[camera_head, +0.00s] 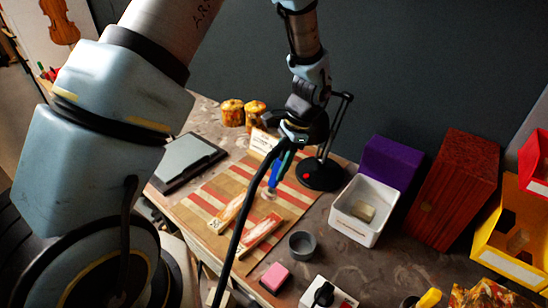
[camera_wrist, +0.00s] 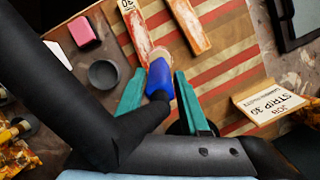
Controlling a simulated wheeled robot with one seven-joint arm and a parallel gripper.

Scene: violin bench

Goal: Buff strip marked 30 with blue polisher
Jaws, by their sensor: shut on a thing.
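My gripper (camera_wrist: 158,92), with teal fingers, is shut on the blue polisher (camera_wrist: 158,80), whose pale pad points down. In the head view the polisher (camera_head: 274,174) hangs over the striped mat (camera_head: 208,192). Two worn wooden strips lie side by side on the mat. In the wrist view the pad overlaps the end of one strip (camera_wrist: 140,38), on the pink block's side; I cannot tell if they touch. A card (camera_wrist: 272,103) reads "JOB STRIP 30".
A grey cup (camera_head: 302,244) and a pink block (camera_head: 274,277) stand in front. A white bin (camera_head: 349,228) with a pale block, purple and red boxes and a black lamp base (camera_head: 320,176) are right. A dark tablet-like tray (camera_head: 188,160) lies left.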

